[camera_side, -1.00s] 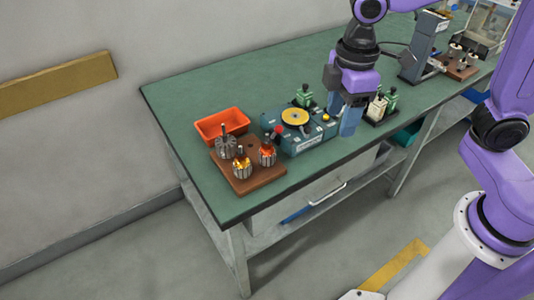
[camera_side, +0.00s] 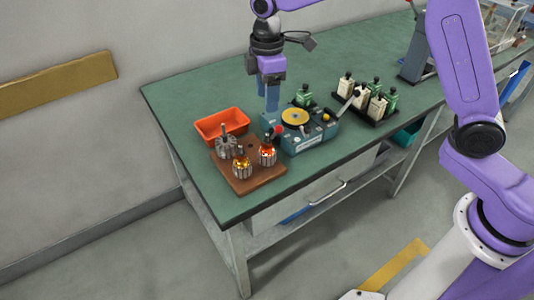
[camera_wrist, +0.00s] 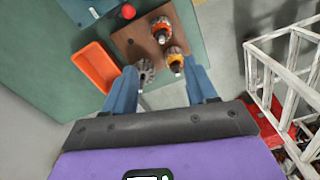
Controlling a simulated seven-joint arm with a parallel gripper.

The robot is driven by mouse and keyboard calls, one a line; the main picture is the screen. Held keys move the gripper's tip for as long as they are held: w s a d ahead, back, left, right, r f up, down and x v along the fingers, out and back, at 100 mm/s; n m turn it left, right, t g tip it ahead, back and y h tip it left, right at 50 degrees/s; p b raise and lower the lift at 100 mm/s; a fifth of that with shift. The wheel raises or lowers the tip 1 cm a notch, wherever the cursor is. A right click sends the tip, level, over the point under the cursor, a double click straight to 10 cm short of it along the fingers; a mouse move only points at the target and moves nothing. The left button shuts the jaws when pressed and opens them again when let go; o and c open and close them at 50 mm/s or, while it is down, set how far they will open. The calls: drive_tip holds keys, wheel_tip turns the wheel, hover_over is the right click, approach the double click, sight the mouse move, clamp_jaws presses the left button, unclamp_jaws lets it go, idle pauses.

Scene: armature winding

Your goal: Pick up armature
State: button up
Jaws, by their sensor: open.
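Three armatures stand upright on a brown board (camera_side: 246,184) at the table's left end. The bare grey armature (camera_side: 226,147) is at the back left; two with copper-orange windings are at the front (camera_side: 242,169) and right (camera_side: 267,155). My gripper (camera_side: 271,105) is open and empty, pointing down above the table behind the blue machine, to the right of the armatures and apart from them. In the wrist view the grey armature (camera_wrist: 146,72) shows between the open fingers (camera_wrist: 158,82). The wound armatures (camera_wrist: 161,30) lie beyond, also on the board (camera_wrist: 128,44).
An orange bin (camera_side: 211,130) sits behind the board. A blue machine (camera_side: 310,141) with a yellow disc and red knob stands just right of the board. A black rack (camera_side: 376,119) holds several green and white items. The green table (camera_side: 190,90) is clear at the back left.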

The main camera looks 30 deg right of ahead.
sight(267, 141)
wheel_tip(267, 141, down, 14)
drive_tip(key=shift+s+a, duration=0.1)
idle(0.5)
clamp_jaws()
